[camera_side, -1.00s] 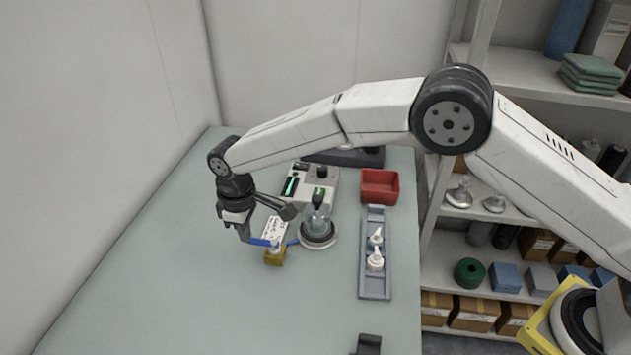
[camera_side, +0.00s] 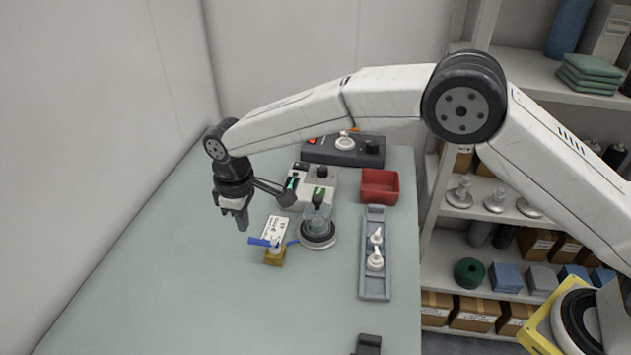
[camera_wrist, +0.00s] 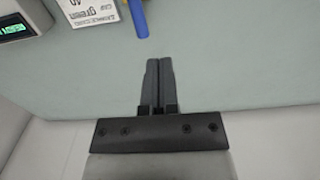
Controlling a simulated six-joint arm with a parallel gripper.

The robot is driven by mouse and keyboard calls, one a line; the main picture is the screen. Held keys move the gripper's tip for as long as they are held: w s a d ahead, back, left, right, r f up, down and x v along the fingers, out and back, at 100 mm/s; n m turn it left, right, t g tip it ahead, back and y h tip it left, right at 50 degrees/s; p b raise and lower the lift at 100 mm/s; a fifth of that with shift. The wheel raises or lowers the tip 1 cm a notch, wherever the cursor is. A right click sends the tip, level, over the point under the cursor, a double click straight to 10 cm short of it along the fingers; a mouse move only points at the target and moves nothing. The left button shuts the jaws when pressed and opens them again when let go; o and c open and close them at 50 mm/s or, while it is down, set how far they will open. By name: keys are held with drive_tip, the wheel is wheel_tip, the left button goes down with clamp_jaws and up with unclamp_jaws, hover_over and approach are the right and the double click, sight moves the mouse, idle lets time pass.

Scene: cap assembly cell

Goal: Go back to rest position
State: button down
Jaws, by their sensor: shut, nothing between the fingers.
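My gripper (camera_side: 243,222) hangs above the table to the left of the work items, its fingers together and empty. In the wrist view the gripper fingers (camera_wrist: 158,66) lie side by side over bare table. My arm reaches in from the right, raised over the table.
A yellow block with a blue lever (camera_side: 274,256) and a white label card (camera_side: 274,229) are right of my gripper. A round holder with a clear vessel (camera_side: 318,232), a grey tray (camera_side: 374,286) with white pump caps, and a red bin (camera_side: 380,186) stand farther right. The left table is clear.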

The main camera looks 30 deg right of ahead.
drive_tip(key=s+d+r+m+t, duration=0.1)
drive_tip(key=s+d+r+m, duration=0.15)
drive_tip(key=d, duration=0.65)
drive_tip(key=s+d+r+m, duration=0.2)
drive_tip(key=s+d, duration=0.1)
drive_tip(key=d, duration=0.5)
drive_tip(key=s+d+f+m+t, duration=0.1)
drive_tip(key=s+d+m, duration=0.3)
drive_tip(key=s+d, duration=0.9)
drive_tip(key=s, duration=0.4)
drive_tip(key=shift+d+t, duration=0.25)
drive_tip(key=shift+t, duration=0.05)
